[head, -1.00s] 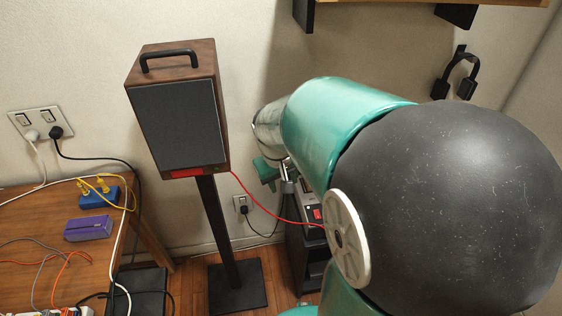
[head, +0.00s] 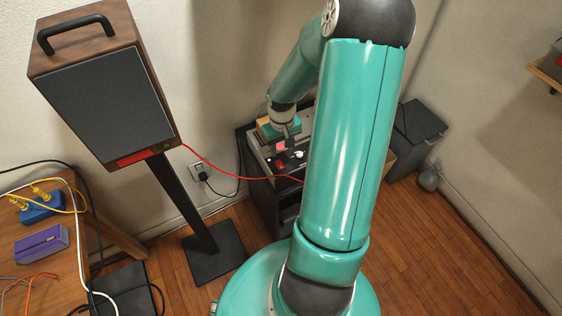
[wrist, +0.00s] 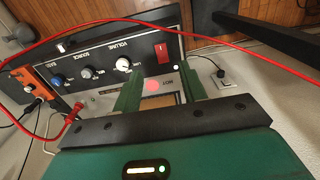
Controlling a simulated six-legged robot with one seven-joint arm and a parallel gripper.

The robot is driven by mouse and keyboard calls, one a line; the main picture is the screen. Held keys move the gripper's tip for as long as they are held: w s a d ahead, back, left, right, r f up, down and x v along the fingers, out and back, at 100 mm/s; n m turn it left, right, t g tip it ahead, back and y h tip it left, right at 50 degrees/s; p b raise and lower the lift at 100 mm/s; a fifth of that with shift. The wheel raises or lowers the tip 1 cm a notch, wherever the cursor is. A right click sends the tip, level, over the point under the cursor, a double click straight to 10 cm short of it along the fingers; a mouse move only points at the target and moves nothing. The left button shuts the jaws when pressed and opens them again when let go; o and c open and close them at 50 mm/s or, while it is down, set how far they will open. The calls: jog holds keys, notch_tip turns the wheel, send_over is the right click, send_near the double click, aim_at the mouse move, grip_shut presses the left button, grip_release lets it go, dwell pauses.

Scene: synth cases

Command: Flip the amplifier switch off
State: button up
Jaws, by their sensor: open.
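The amplifier (wrist: 105,57) has a dark front panel with several knobs marked bass, source and volume. Its red rocker switch (wrist: 162,52) sits at the right end of that panel in the wrist view, with a pale mark on it; I cannot tell its position. My gripper (wrist: 161,80) is open, its two green fingers apart and empty. The switch appears just beyond the fingertips, roughly between them; contact is not visible. In the head view my gripper (head: 284,140) is over the amplifier (head: 255,150) and hides part of it.
A red cable (wrist: 215,38) crosses the wrist view and ends in a red plug (wrist: 74,112) near the panel. The speaker (head: 105,105) stands on a post at left. A desk (head: 75,215) is at far left. A dark bin (head: 415,130) stands right. Floor (head: 440,260) is clear at right.

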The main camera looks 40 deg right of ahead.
aim_at(281, 168)
notch_tip(281, 168, down, 9)
jog(key=shift+f, duration=0.1)
dwell(0.3)
